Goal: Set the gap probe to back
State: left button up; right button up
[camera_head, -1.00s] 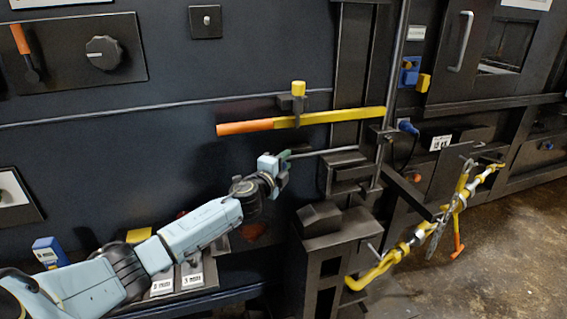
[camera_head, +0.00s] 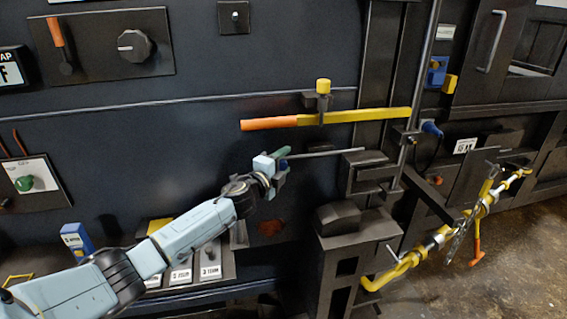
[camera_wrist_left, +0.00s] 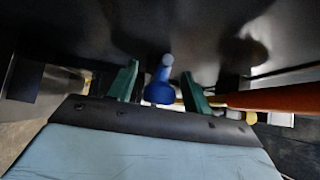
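The thing I take for the gap probe is a thin grey rod (camera_head: 325,154) running level from my left gripper to the dark block on the post. In the left wrist view a blue knob (camera_wrist_left: 160,90) ends a short grey stem. My left gripper (camera_head: 281,165) is at the rod's left end; in the wrist view its green fingers (camera_wrist_left: 163,85) stand on both sides of the knob, with visible gaps. It looks open. Contact cannot be made out in the head view. My right gripper is out of view.
A yellow bar with an orange handle (camera_head: 270,123) is just above my left gripper. A dark post with a block (camera_head: 366,172) stands to the right. Labelled blocks (camera_head: 210,262) lie on a shelf below. A yellow pipe assembly (camera_head: 410,262) is at lower right.

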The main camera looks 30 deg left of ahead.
pick_arm(q)
jog(key=shift+d, duration=0.1)
jog(key=s+a, duration=0.1)
jog(key=s, duration=1.2)
jog(key=shift+s+b, duration=0.15)
jog(key=shift+b, duration=0.15)
